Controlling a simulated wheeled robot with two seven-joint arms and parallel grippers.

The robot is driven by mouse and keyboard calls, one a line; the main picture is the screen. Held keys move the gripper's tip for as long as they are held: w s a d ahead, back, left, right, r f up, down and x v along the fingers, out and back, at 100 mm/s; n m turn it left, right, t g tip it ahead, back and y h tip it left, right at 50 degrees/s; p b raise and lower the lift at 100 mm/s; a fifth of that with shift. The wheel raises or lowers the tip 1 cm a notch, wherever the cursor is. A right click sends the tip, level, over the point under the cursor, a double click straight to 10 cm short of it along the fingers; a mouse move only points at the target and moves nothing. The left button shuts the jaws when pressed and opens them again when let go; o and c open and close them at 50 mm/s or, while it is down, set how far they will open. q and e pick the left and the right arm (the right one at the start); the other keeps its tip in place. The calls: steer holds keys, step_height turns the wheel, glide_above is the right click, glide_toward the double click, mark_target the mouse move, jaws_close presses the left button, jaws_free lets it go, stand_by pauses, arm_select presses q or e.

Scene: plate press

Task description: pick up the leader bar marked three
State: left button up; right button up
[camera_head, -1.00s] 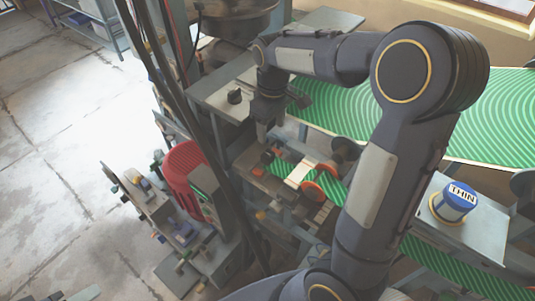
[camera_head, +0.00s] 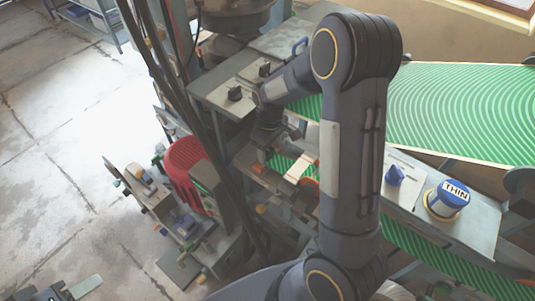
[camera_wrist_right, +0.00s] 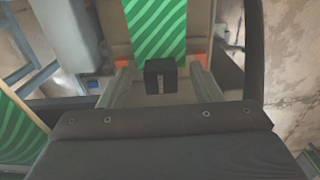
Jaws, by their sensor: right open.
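A pale bar (camera_head: 300,166) lies across a green striped strip below my right wrist in the head view; I cannot read a mark on it. My right gripper (camera_head: 268,150) is just beside it, partly hidden by its own wrist. In the right wrist view my right gripper (camera_wrist_right: 161,86) is open, with one finger on each side of a small black block (camera_wrist_right: 161,76). The block has a pale upright mark, too small to read. I cannot tell whether it is the bar marked three. The green strip (camera_wrist_right: 157,28) runs beyond it.
A blue round knob marked THIN (camera_head: 449,198) and a smaller blue knob (camera_head: 395,174) stand on a grey panel at right. Black knobs (camera_head: 235,93) sit on a grey top near the wrist. A red ribbed motor (camera_head: 187,163) and dark cables are at left.

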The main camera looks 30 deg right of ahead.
steer(key=c, duration=1.1)
steer(key=shift+r, duration=0.1)
